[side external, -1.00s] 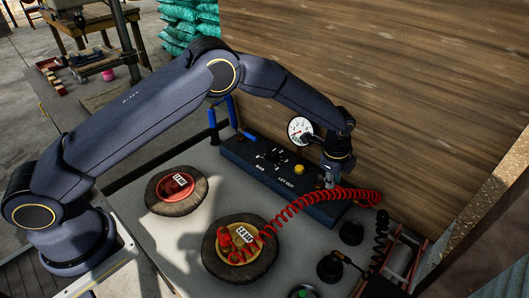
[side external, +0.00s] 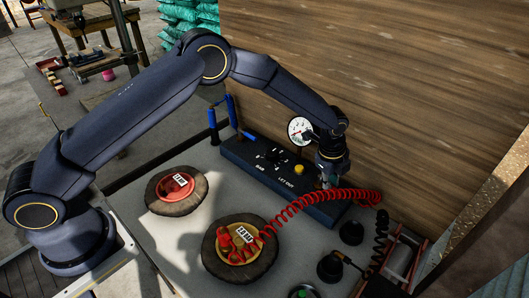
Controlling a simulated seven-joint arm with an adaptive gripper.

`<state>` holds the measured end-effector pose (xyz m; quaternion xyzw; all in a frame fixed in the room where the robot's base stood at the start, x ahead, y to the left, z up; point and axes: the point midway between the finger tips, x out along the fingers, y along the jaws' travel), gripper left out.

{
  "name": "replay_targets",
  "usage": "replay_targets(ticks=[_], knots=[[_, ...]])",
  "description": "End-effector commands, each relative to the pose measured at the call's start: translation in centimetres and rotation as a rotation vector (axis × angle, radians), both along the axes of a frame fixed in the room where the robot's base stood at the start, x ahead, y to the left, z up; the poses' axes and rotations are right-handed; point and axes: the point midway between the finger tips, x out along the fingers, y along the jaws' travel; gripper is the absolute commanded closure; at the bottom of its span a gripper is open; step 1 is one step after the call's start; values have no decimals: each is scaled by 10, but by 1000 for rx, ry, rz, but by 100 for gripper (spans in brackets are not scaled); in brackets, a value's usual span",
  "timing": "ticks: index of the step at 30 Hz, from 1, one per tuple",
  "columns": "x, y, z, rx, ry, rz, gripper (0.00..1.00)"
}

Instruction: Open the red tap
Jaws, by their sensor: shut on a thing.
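My gripper (side external: 327,183) points down at the right end of a long dark box (side external: 258,164) along the wooden wall. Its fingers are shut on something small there. The wrist and fingers hide that thing, so I cannot make out a red tap or how far it is turned. A red coiled hose (side external: 305,201) runs from beside the gripper towards a yellow dish (side external: 251,256) on a round wood slab. A red item (side external: 227,243) with a white tag lies in that dish.
A red dish (side external: 175,194) sits on another wood slab at the left. A round gauge (side external: 300,130) and a yellow knob (side external: 299,169) stand at the box, close to my wrist. Black round parts (side external: 351,233) and a black coil (side external: 381,226) lie at the right.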

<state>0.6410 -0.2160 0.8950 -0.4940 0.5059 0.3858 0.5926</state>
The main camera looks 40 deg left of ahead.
Motion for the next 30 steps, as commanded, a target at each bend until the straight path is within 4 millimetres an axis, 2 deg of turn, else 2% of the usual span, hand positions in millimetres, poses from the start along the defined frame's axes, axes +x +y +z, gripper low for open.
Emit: replay_targets(ticks=[21, 30], knots=[[-22, 19, 1, -2, -1, -668, 100], [-26, 26, 1, -1, -2, -888, 100]])
